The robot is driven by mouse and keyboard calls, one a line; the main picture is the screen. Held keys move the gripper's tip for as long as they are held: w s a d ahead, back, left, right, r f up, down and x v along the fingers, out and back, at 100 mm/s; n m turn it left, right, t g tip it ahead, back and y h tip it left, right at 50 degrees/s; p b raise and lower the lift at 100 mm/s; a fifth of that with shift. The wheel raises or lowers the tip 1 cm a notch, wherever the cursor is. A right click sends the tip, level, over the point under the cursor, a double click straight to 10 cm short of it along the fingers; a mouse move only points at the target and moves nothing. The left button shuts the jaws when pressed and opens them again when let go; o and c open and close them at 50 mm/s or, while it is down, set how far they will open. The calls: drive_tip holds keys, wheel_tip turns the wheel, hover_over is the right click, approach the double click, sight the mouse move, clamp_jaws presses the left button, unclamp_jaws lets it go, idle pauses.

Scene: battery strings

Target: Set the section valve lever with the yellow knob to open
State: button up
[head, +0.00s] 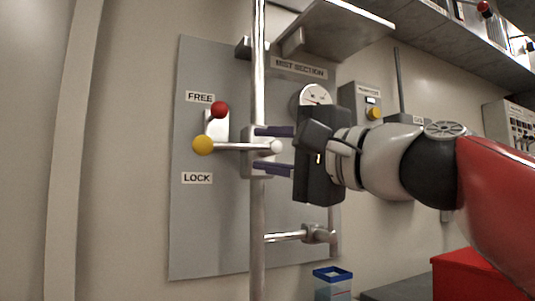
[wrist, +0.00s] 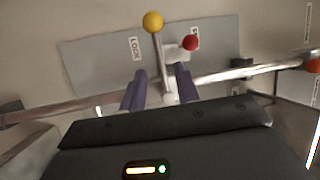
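The section valve lever (head: 238,147) ends in a yellow knob (head: 203,145) and points left, across the vertical pipe (head: 258,217). The yellow knob also shows in the wrist view (wrist: 153,22). A small red knob (head: 219,110) on a pale bracket sits just above the lever, near the FREE label (head: 200,97); it also shows in the wrist view (wrist: 190,42). My gripper (head: 273,150) is at the valve body, right of the knob. Its purple fingers are apart, above and below the lever's pivot end; contact cannot be told.
A grey panel (head: 215,235) backs the valve, with a LOCK label (head: 197,178) below the lever. A gauge (head: 315,95) sits behind my gripper. A lower side pipe (head: 285,237) branches right. A shelf (head: 335,25) overhangs above. Space left of the yellow knob is clear.

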sight(237, 147)
drive_tip(key=p+x, duration=0.1)
drive_tip(key=x, duration=0.6)
drive_tip(key=shift+w+a+p, duration=0.1)
drive_tip(key=shift+a+p, duration=0.2)
clamp_jaws()
